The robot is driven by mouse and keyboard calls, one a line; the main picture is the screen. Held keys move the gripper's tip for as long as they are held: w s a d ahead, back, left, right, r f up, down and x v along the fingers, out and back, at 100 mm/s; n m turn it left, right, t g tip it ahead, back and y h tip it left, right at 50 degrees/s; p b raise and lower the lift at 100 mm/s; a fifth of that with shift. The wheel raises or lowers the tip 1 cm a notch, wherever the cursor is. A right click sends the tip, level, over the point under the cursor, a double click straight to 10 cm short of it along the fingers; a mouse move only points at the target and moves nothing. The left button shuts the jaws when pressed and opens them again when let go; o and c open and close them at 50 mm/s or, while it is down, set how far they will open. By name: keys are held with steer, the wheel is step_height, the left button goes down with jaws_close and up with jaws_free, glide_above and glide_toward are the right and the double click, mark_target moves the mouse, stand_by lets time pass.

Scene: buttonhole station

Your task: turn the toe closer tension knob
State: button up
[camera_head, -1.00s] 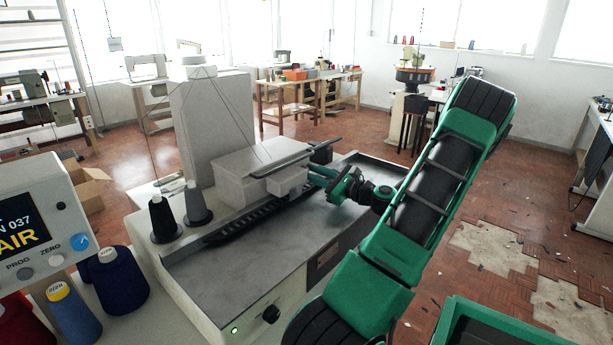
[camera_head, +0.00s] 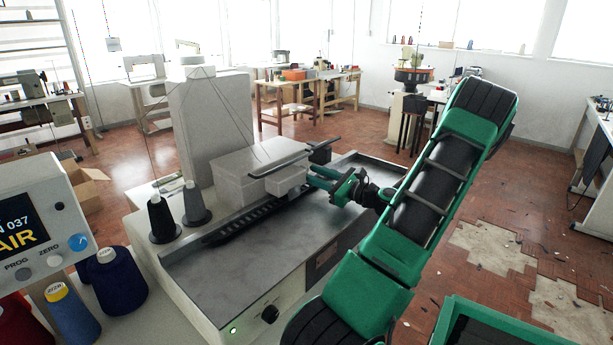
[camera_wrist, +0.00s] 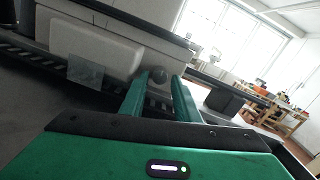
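In the head view my gripper (camera_head: 318,177) reaches the right end of the grey machine head (camera_head: 245,175). The knob is hidden there. No label marks this knob as the toe closer tension knob.
A black knob (camera_head: 270,314) is on the machine's front panel. Two thread cones (camera_head: 162,218) stand at the bed's left. A control box (camera_head: 38,225) with a screen is at far left. The metal bed (camera_head: 235,275) in front of the head is clear.

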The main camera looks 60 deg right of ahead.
steer(key=s, duration=0.9)
steer(key=shift+a+f, duration=0.15)
steer(key=shift+a, duration=0.15)
